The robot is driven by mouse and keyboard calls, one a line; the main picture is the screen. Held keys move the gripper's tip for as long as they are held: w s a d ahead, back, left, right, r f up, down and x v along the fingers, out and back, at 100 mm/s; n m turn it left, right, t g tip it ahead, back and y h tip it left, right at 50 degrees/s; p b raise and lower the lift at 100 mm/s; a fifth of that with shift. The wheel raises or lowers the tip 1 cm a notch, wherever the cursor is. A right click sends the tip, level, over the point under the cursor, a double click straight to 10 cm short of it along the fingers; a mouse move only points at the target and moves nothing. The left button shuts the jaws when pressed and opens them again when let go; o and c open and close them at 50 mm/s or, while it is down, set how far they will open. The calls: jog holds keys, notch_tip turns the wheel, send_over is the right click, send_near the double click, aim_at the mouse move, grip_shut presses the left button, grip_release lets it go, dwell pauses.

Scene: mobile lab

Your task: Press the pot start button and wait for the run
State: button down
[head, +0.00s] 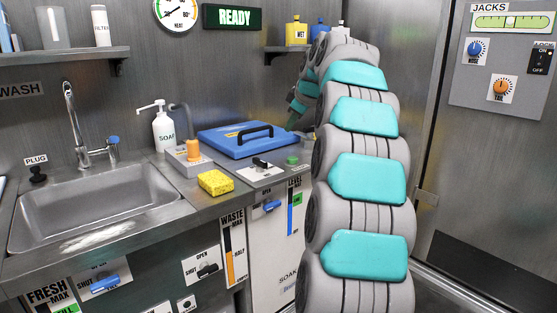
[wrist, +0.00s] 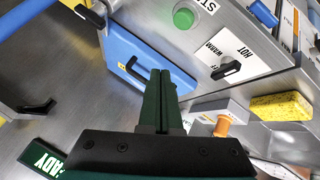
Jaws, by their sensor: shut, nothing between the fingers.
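The green round start button (head: 293,160) sits on the steel counter's front right, right of a dial. In the wrist view the green button (wrist: 183,18) shows beyond my fingertips, with a partly cut-off label starting "ST" beside it. The pot has a blue lid (head: 225,141) with a black handle; the lid (wrist: 125,42) also shows in the wrist view. My gripper (wrist: 161,73) is shut and empty, its fingers above the lid and apart from the button. In the head view its tip (head: 293,118) is small and partly behind my arm. The sign reads READY (head: 233,17).
A black dial (wrist: 228,69) marked WARM and HOT is beside the button. An orange-topped device (head: 193,151), a yellow sponge (head: 215,183) and a soap bottle (head: 163,130) stand by the sink (head: 95,205). A shelf with small bottles (head: 297,33) is behind my arm.

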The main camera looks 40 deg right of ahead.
aim_at(295, 159)
jog(key=shift+w+d+r+t, duration=0.2)
jog(key=shift+d+r+t, duration=0.1)
jog(key=shift+d+r, duration=0.65)
jog(key=shift+d+f, duration=0.1)
jog(key=shift+f, duration=0.1)
jog(key=shift+f+b, duration=2.45)
jog(key=shift+f, duration=1.95)
jog(key=shift+f, duration=0.1)
jog(key=shift+f+b, duration=0.3)
jog(key=shift+b, duration=0.15)
jog(key=shift+f+b, duration=0.35)
jog(key=shift+f, duration=0.15)
jog(key=shift+r, duration=0.1)
jog(key=shift+r+p, duration=0.35)
jog(key=shift+r, duration=0.5)
